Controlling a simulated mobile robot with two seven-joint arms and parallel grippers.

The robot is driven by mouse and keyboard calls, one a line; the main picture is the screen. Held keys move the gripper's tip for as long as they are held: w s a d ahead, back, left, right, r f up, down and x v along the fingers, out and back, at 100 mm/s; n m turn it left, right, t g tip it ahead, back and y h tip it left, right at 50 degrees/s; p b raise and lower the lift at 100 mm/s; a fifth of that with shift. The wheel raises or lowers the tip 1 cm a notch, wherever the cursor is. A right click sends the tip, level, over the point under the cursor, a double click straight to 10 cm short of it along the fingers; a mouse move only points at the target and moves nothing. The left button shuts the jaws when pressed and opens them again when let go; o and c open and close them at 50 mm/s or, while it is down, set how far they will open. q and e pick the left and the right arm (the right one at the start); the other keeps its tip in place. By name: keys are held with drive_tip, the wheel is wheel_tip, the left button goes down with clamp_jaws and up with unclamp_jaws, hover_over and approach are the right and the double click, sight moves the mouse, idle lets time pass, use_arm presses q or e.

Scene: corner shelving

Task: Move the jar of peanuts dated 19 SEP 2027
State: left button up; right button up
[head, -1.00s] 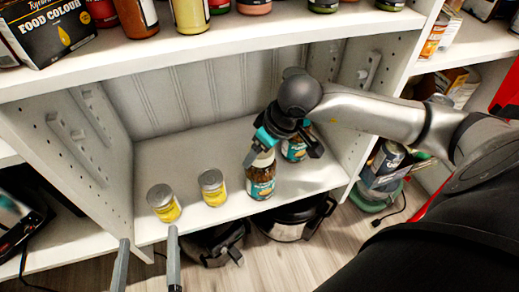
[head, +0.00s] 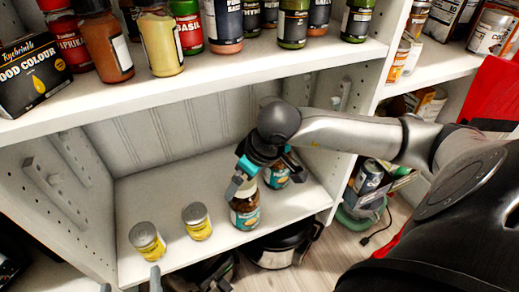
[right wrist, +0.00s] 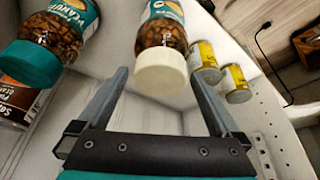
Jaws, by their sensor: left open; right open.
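A peanut jar with a cream lid (right wrist: 160,80) stands between the spread fingers of my right gripper (right wrist: 161,72) in the right wrist view. In the head view this seems to be the front jar (head: 246,212) on the lower shelf, with the right gripper (head: 266,176) open over its top. A second peanut jar with a teal lid (right wrist: 28,62) is beside it; it shows behind, partly hidden by the gripper, in the head view (head: 277,178). No date is readable on either. My left gripper (head: 130,278) is open and empty at the bottom edge.
Two yellow cans (head: 147,241) (head: 197,221) stand left of the jars on the lower shelf (head: 180,172). The upper shelf (head: 200,84) holds several spice jars and a black box (head: 38,74). Bare shelf lies behind the cans.

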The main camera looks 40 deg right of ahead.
drive_tip(key=p+v, duration=0.1)
drive_tip(key=v, duration=0.2)
drive_tip(key=shift+r, duration=0.2)
drive_tip(key=p+v, duration=0.2)
drive_tip(key=v, duration=0.1)
drive_tip(key=shift+s+r, duration=0.2)
use_arm(q)
drive_tip(key=s+a+f+g+y+p, duration=0.1)
drive_tip(key=s+a+g+y, duration=0.4)
drive_tip(key=a+g, duration=0.5)
drive_tip(key=shift+s+a+f+p, duration=0.3)
drive_tip(key=shift+a+p, duration=0.05)
drive_tip(key=shift+p, duration=0.45)
use_arm(e)
drive_tip(key=v, duration=0.6)
drive_tip(key=shift+s+r, duration=0.2)
drive_tip(key=shift+r, duration=0.2)
drive_tip(key=shift+d, duration=0.1)
